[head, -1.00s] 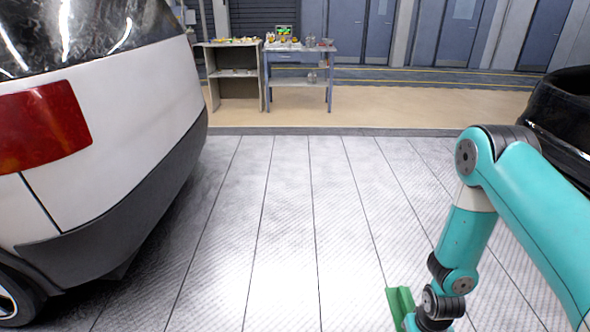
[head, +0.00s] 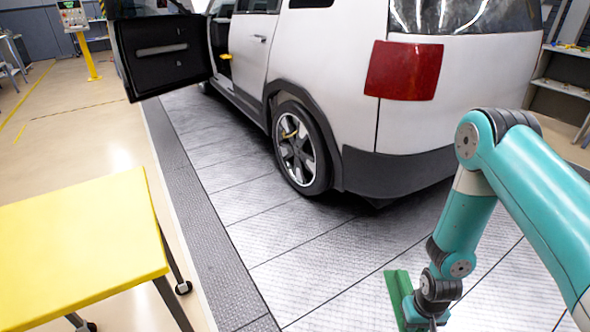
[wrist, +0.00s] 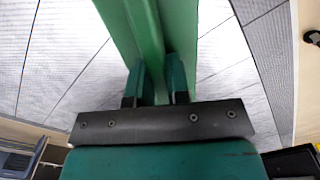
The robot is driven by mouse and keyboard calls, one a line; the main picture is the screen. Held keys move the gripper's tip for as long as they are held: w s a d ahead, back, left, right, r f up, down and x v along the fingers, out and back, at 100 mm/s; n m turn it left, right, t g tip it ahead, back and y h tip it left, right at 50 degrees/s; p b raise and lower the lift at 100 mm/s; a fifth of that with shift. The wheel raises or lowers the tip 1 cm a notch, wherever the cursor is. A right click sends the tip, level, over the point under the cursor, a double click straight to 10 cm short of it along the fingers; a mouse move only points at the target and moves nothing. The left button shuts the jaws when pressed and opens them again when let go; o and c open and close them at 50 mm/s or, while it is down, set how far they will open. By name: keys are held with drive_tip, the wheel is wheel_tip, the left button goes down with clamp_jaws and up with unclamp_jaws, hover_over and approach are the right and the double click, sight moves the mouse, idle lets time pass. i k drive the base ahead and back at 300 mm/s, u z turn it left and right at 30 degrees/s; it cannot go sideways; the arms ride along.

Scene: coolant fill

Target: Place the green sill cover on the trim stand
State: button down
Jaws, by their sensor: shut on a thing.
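The green sill cover (head: 398,297) is a long green angled strip, held low at the lower right of the head view. In the wrist view the sill cover (wrist: 178,25) runs up and out of the frame from between the fingers. My gripper (wrist: 157,85) is shut on it, with one teal finger on each side of its upright web. In the head view my gripper is mostly cut off by the lower edge. A yellow-topped table on wheels (head: 85,245) stands at the lower left; I cannot tell whether it is the trim stand.
A white car (head: 340,85) stands across the middle, its dark front door (head: 160,50) swung open. A yellow post with a panel (head: 88,55) stands at the back left. Shelving (head: 565,85) is at the right edge. The floor between table and car is clear.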

sight(45, 289)
drive_tip(key=u, duration=1.9)
